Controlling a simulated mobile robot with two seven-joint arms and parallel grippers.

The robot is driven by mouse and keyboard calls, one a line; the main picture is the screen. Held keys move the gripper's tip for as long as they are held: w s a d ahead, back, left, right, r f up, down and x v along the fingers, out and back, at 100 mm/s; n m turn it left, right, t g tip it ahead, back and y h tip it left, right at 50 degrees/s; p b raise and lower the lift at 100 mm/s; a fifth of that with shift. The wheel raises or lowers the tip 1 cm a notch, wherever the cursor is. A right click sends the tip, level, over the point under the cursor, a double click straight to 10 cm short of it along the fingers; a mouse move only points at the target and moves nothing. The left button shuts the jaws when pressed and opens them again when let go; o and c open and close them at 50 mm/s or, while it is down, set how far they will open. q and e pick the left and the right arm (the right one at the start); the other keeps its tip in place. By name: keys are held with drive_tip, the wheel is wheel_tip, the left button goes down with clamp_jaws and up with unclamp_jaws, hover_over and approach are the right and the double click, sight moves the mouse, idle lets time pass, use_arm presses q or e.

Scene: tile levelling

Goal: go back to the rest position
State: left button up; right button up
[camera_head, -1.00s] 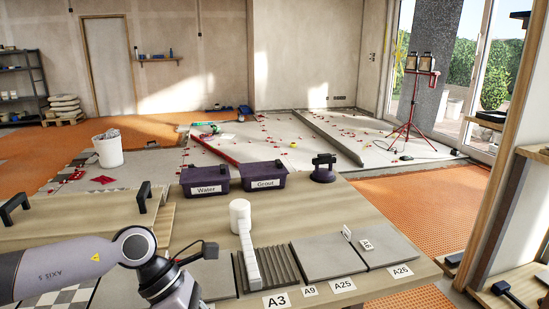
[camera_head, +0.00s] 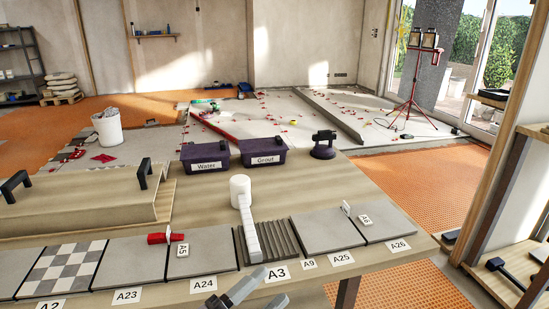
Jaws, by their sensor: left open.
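My left gripper (camera_head: 243,290) shows at the bottom edge of the head view, in front of the table's near edge, by the A3 label. Its two grey fingers are apart with nothing between them. The rest of the left arm is out of the picture. My right gripper is not in the picture. The worktable (camera_head: 385,196) carries a row of grey tiles, a checkered tile (camera_head: 62,267) and a ribbed tile (camera_head: 283,241). A white mallet (camera_head: 246,217) lies on the ribbed tile. A red piece (camera_head: 165,238) lies on the grey tiles near the A5 tag.
Dark bins marked Water (camera_head: 206,157) and Grout (camera_head: 263,151) stand at the table's back, beside a dark suction cup (camera_head: 324,146). A wooden board with black handles (camera_head: 80,200) lies at left. A wooden shelf post (camera_head: 497,198) stands at right.

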use_arm(q)
drive_tip(key=s+a+f+n+y, duration=0.3)
drive_tip(key=a+f+n+y, duration=0.7)
drive_tip(key=f+n, duration=0.3)
drive_tip(key=s+a+f+n+g+y, duration=0.35)
drive_tip(key=s+a+f+n, duration=0.25)
drive_tip(key=s+a+f, duration=0.35)
wheel_tip(320, 180, up, 10)
drive_tip(key=d+m+p, duration=0.1)
drive_tip(key=p, duration=1.1)
drive_tip(key=shift+s+p, duration=0.2)
drive_tip(key=shift+p, duration=0.2)
drive_tip(key=shift+f, duration=0.15)
